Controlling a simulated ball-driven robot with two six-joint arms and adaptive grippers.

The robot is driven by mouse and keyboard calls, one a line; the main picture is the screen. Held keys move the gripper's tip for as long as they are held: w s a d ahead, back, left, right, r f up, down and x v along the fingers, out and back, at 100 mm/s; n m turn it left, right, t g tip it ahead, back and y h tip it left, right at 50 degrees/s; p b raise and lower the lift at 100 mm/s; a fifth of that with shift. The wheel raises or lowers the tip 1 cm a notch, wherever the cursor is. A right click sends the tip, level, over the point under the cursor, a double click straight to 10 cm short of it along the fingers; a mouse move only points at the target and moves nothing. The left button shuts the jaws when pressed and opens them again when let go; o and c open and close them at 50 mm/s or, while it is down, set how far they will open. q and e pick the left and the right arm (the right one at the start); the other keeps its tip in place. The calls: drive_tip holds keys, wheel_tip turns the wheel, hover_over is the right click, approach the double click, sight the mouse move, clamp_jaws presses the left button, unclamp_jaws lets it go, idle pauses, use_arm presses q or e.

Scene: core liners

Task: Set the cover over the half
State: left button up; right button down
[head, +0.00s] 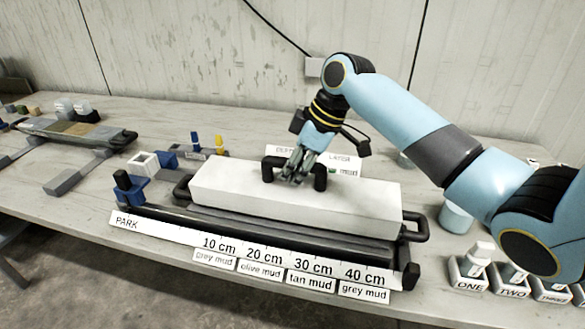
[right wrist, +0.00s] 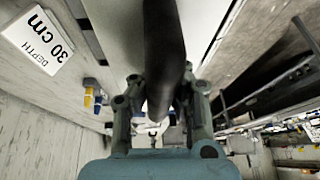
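The cover (head: 290,200) is a long white block with a black handle on top, level in the middle of the head view. The half is the dark trough (head: 270,235) along its front edge; most of it is hidden by the cover. I cannot tell whether the cover rests fully on it. My right gripper (head: 297,172) reaches down from above at the handle. In the right wrist view its fingers (right wrist: 163,105) stand on both sides of the black handle bar (right wrist: 164,40) and appear closed on it. My left gripper is not in view.
A depth strip (head: 250,250) with mud labels and PARK runs along the front. A blue post holder (head: 130,188) stands at its left end. Lettered white blocks (head: 468,270) stand at right. Another core tray (head: 78,132) lies at the far left. A white sign stands behind the cover.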

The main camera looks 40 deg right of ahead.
drive_tip(key=c, duration=2)
unclamp_jaws()
drive_tip(key=o, duration=0.6)
drive_tip(key=shift+c, duration=0.2)
drive_tip(key=shift+r, duration=0.1)
drive_tip(key=shift+r, duration=0.3)
drive_tip(key=b+v, duration=0.1)
drive_tip(key=v, duration=1.1)
drive_tip(key=shift+r, duration=0.2)
